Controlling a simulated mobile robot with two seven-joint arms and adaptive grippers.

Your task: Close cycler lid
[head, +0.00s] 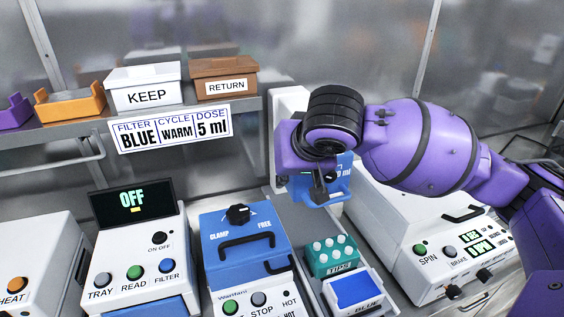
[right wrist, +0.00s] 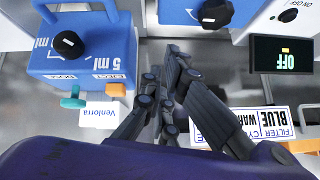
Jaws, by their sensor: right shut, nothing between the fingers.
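The cycler is a white unit with a blue lid (head: 262,253), centre front in the head view. The lid carries a black bar handle (head: 246,240) and a black knob (head: 238,214) between the words CLAMP and FREE. The lid looks down on its base; I cannot tell whether it is fully seated or which way the knob points. My right gripper (head: 319,190) is up and to the right of the lid, apart from it, shut and empty. Its fingers (right wrist: 173,55) show together in the right wrist view, where part of the blue lid (right wrist: 176,12) also appears. My left gripper is not in view.
A blue 5 ml device (right wrist: 100,42) is close to my right gripper. A teal tip rack (head: 331,257) stands right of the cycler, a reader with an OFF screen (head: 132,204) left, and a spin unit (head: 400,235) right. A shelf behind holds KEEP (head: 143,88) and RETURN (head: 222,78) boxes.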

